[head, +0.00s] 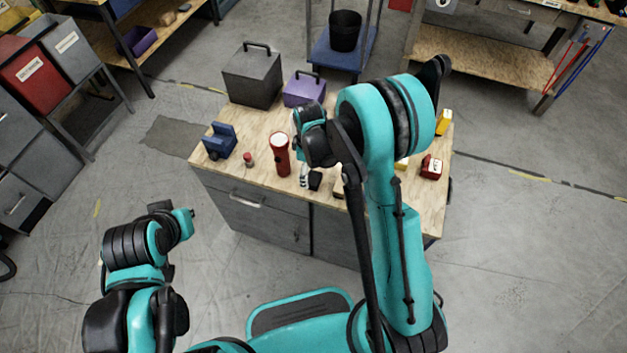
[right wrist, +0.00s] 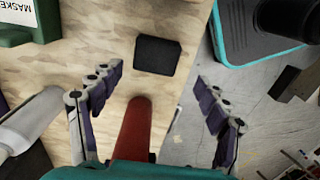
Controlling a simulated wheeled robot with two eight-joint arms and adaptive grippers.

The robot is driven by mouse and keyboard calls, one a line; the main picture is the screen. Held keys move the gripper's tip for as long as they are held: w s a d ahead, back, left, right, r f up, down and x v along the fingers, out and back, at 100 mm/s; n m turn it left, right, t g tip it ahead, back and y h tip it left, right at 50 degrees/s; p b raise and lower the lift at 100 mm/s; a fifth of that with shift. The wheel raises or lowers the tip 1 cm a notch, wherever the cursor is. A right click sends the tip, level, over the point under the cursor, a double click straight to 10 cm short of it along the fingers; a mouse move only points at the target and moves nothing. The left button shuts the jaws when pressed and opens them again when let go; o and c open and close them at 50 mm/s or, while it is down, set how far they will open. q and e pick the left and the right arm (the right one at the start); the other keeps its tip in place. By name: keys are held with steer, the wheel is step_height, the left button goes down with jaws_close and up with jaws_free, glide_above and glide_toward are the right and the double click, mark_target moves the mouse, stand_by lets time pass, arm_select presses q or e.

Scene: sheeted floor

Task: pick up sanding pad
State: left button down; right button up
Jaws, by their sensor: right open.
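The sanding pad, a small black block, lies flat on the wooden bench top near its front edge; it shows in the right wrist view (right wrist: 158,54) and the head view (head: 315,181). My right gripper (right wrist: 158,80) is open above the bench, its two fingers apart. The pad lies ahead of the space between the fingertips, with no contact visible. In the head view the right gripper (head: 304,174) is beside the pad, partly hidden by my arm. My left arm is folded at the lower left; its fingers cannot be made out.
A red-capped item (head: 248,160), a blue tool (head: 220,140), a grey box (head: 252,76) and a purple box (head: 304,90) share the bench. A red item (head: 431,167) sits right.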

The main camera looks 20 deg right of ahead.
mark_target(312, 177)
steer(key=f, duration=0.1)
steer(key=f+b, duration=0.1)
steer(key=f, duration=0.1)
steer(key=f+b, duration=0.1)
steer(key=f, duration=0.1)
steer(key=shift+w+d, duration=0.2)
steer(key=shift+d, duration=0.2)
steer(key=shift+r, duration=0.1)
steer(key=c, duration=1.2)
steer(key=shift+c, duration=0.2)
steer(key=shift+r, duration=0.5)
steer(key=r, duration=0.1)
steer(key=r+p, duration=0.2)
steer(key=r, duration=0.1)
steer(key=shift+s+d, duration=0.25)
steer(key=shift+s, duration=0.05)
steer(key=s+d+r+p, duration=0.1)
steer(key=s+d+r, duration=0.1)
steer(key=s+d+r+p, duration=0.1)
steer(key=s+d+r, duration=0.1)
steer(key=s+d, duration=0.1)
steer(key=s+d+r+p, duration=0.1)
steer(key=s+d+r, duration=0.1)
steer(key=s, duration=0.1)
steer(key=shift+d, duration=0.25)
